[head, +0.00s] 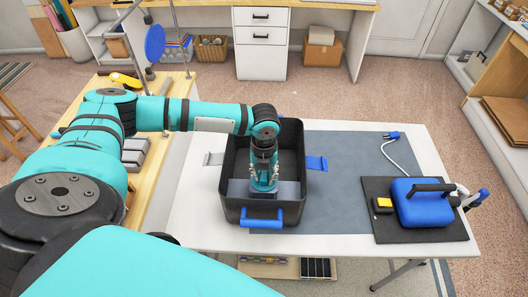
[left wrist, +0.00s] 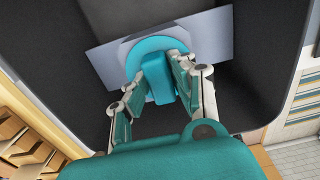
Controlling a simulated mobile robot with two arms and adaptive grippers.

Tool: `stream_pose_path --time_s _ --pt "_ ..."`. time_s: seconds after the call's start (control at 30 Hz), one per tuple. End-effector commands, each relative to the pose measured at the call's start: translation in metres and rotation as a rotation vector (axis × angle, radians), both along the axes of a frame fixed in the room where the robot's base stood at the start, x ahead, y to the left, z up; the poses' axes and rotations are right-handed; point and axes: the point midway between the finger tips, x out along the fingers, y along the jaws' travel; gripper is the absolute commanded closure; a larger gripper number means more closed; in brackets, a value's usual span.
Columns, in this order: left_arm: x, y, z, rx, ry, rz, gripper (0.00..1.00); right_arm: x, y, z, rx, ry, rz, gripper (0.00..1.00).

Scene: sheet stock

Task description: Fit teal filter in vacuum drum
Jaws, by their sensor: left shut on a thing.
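The vacuum drum (head: 294,212) is a black open tub on the white table, with its mouth facing up. My left gripper (head: 263,186) reaches down inside it. The teal filter (left wrist: 147,52) shows in the left wrist view as a round teal piece with an upright tab. My left gripper (left wrist: 158,82) is shut on this tab, one finger on each side. A grey plate (left wrist: 105,62) with a rounded middle lies around the filter inside the drum; it also shows in the head view (head: 239,187). I cannot tell whether the filter is fully seated. In the head view my gripper mostly hides the filter.
Blue latches stick out at the drum's front (head: 262,219) and right (head: 316,163), a grey one (head: 213,159) at left. A blue unit with a black handle (head: 422,208) and a yellow piece (head: 383,205) lie on a dark mat at right. The grey mat between is clear.

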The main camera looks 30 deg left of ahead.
Motion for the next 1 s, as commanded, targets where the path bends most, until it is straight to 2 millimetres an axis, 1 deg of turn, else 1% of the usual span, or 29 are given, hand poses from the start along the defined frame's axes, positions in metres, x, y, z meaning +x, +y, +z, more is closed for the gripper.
stream_pose_path --time_s 0.03,0.47,0.5,0.7,0.97,1.0 --pt "-0.0033 -0.0001 -0.0028 0.001 0.009 -0.001 1.00 -0.0001 -0.0004 0.0015 0.000 0.000 0.000 0.49" --pt "-0.0051 -0.0003 -0.0061 0.002 0.013 -0.002 1.00 -0.0001 -0.0009 0.0009 -0.001 0.000 0.000 0.49" --pt "-0.0053 -0.0003 -0.0063 0.002 0.014 -0.002 0.75 -0.0001 -0.0009 0.0008 -0.001 0.000 0.000 0.49" --pt "-0.0056 -0.0005 -0.0064 0.001 0.015 -0.002 0.50 -0.0001 -0.0009 0.0008 -0.001 0.000 0.000 0.49" --pt "-0.0043 -0.0006 -0.0051 0.000 0.011 -0.002 0.50 0.0000 -0.0009 0.0010 -0.001 0.000 0.000 0.49" --pt "-0.0041 -0.0006 -0.0048 0.000 0.011 -0.002 0.45 0.0000 -0.0009 0.0011 -0.001 0.000 0.000 0.49"
